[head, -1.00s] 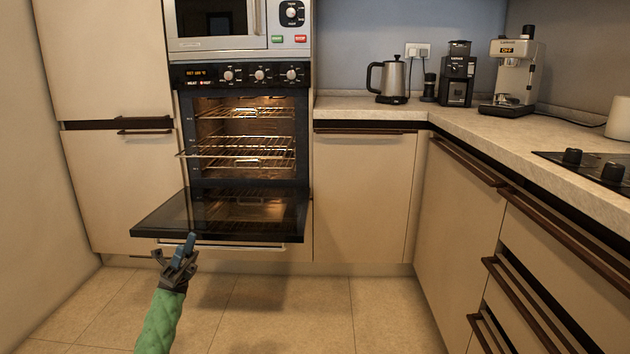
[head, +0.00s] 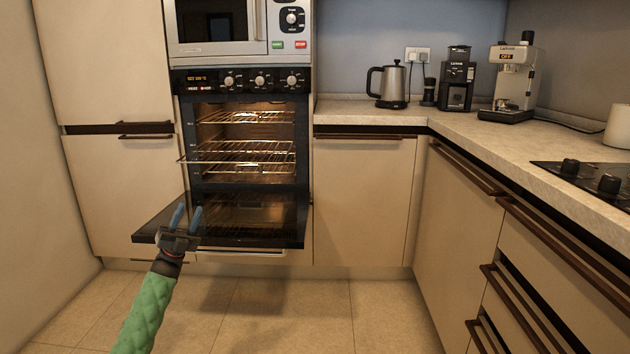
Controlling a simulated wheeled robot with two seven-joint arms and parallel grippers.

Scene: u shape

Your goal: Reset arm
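My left gripper (head: 186,214) has blue fingertips that stand apart with nothing between them. In the head view it appears over the left front part of the open oven door, pointing up and away from me. I cannot tell whether it touches the door. My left arm has a green sleeve and comes in from the bottom left. My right gripper is out of view. The oven (head: 240,185) is lit inside, and its glass door (head: 262,228) is folded down. A wire rack (head: 240,152) is pulled partly out.
The open oven door juts out over the floor. A microwave (head: 215,48) sits above the oven. A kettle (head: 388,86), a grinder (head: 457,82) and a coffee machine (head: 514,82) stand on the counter (head: 480,135). The tiled floor (head: 300,310) in front is clear.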

